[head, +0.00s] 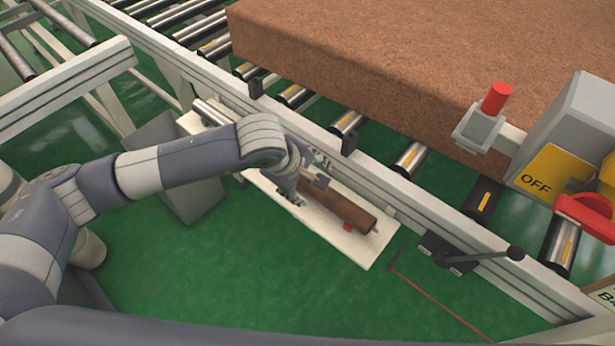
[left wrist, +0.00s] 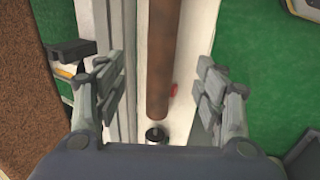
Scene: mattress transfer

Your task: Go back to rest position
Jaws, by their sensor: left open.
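My left arm reaches in from the left in the head view. Its gripper (head: 304,189) is over the white shelf beside the conveyor frame. In the left wrist view the left gripper (left wrist: 160,100) is open, its fingers spread on either side of a brown roller (left wrist: 160,60) with nothing pinched between them. The brown roller (head: 343,212) lies on the white shelf (head: 378,257), and its upper end is partly hidden behind the gripper in the head view. My right gripper is not in view.
A large brown mattress block (head: 420,60) lies on the conveyor rollers. The conveyor's pale side rail (head: 420,205) runs beside the shelf. A black lever (head: 470,255), a red-topped post (head: 494,100) and an OFF box (head: 555,170) stand at right. A grey bin (head: 180,165) stands behind my arm. Green floor (head: 270,285) is clear in front.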

